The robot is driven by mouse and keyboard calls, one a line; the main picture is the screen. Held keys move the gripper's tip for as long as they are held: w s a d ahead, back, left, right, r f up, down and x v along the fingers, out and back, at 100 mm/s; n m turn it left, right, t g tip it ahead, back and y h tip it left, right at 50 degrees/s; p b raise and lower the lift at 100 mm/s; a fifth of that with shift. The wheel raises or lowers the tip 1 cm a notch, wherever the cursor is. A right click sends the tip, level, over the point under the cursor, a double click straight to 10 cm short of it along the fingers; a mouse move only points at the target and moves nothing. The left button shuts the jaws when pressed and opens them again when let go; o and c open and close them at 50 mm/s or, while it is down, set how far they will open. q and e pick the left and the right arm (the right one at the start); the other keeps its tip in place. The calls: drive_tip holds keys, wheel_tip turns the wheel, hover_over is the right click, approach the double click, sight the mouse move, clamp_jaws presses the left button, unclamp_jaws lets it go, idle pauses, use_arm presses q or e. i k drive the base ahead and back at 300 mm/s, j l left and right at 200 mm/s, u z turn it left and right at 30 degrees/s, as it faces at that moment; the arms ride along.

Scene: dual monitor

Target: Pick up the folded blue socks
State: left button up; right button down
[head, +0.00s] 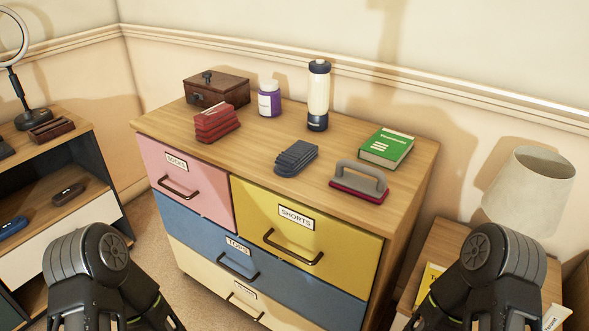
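The folded blue socks (296,158), a dark slate-blue stack, lie on the wooden top of the dresser (258,150), near its front edge and above the yellow drawer. Nothing covers them. Only dark links of my two arms show, at the lower left and lower right, well apart from the socks. Neither gripper is in view.
Around the socks are a red folded stack (214,122), a white-and-navy bottle (318,97), a grey-handled brush (360,183) and a green book (386,147). Behind are a purple jar (269,99) and a wooden box (216,89). A lamp (530,190) stands right.

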sight(292, 161)
drive_tip(key=z, duration=0.6)
drive_tip(key=j+z, duration=0.3)
drive_tip(key=z, duration=0.2)
drive_tip(key=j+z, duration=0.65)
drive_tip(key=z, duration=0.3)
drive_tip(key=k+j+z, duration=0.1)
drive_tip(key=j, duration=0.3)
drive_tip(key=k+j+z, duration=0.1)
drive_tip(key=k+j, duration=0.25)
drive_tip(key=k+j+z, duration=0.1)
drive_tip(key=k+j, duration=0.15)
drive_tip(key=j, duration=0.2)
